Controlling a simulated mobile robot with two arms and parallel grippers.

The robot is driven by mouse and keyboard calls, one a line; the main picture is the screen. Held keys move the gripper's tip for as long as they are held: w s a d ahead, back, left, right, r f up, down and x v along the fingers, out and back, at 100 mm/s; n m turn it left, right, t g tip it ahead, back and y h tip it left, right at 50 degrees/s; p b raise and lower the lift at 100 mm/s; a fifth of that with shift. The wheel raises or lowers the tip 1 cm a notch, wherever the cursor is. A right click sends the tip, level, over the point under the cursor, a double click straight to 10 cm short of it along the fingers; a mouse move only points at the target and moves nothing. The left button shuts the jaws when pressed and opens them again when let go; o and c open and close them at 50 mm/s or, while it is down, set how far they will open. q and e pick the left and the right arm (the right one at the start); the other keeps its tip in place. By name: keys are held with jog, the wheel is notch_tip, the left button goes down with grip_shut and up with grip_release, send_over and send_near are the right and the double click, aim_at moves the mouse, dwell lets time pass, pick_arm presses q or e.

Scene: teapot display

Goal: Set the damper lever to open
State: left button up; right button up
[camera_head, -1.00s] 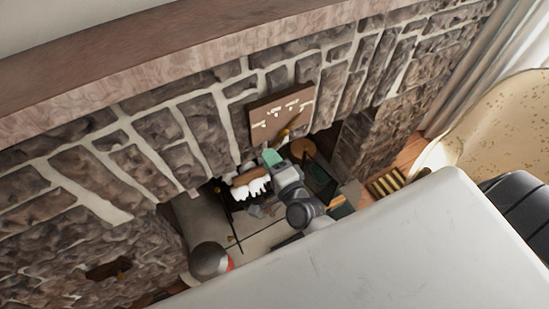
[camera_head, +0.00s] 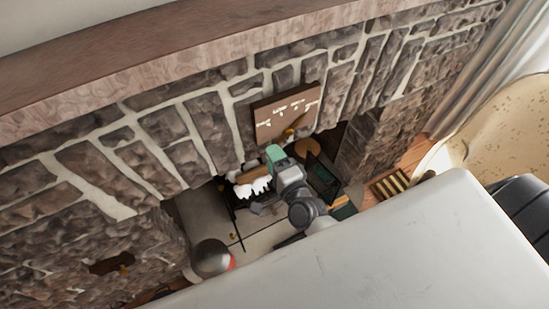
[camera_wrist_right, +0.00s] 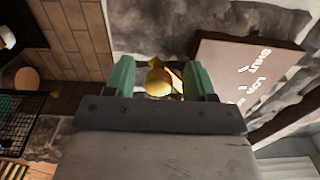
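The damper plate (camera_head: 284,104) is a brown board with white lettering on the stone fireplace front, above the opening. It also shows tilted in the wrist view (camera_wrist_right: 245,75), where "SHUT" and "LOW" can be read. The brass damper lever (camera_head: 294,129) sits at the plate's lower edge. In the wrist view its yellow end (camera_wrist_right: 160,78) appears between the green fingers of my right gripper (camera_wrist_right: 160,80), with a gap at the left finger. I cannot tell whether the right finger touches it. The right gripper (camera_head: 273,154) is open, just below the plate. My left gripper is not in view.
Rough stone (camera_head: 205,128) surrounds the opening, with a thick mantel (camera_head: 180,55) above. Brown and white pieces (camera_head: 253,185) lie beside my right gripper. A dark mesh basket (camera_head: 322,176) stands to its right. A speckled chair (camera_head: 500,125) is at far right.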

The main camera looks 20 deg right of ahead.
jog(key=s+b, duration=0.1)
jog(key=s, duration=0.9)
jog(key=shift+s+d, duration=0.4)
jog(key=s+f+n+g, duration=0.2)
jog(key=f+n+g, duration=0.1)
jog(key=f, duration=0.6)
jog(key=s+f+n+g+y, duration=0.1)
jog(key=s+f+n+g, duration=0.2)
jog(key=f, duration=0.5)
jog(key=s+f+n+g, duration=0.2)
jog(key=f+n, duration=0.2)
jog(key=f, duration=0.5)
jog(key=s+d+f+n+g+h, duration=0.1)
jog(key=s+d+f+n+g, duration=0.1)
jog(key=s+f+n+g, duration=0.2)
jog(key=s+d+f+n+g+h, duration=0.1)
jog(key=s+d+f+n+g, duration=0.2)
jog(key=s+f, duration=0.8)
jog(key=s+n+g, duration=0.2)
jog(key=s, duration=0.2)
jog(key=shift+s+n, duration=0.2)
jog(key=shift+n, duration=0.2)
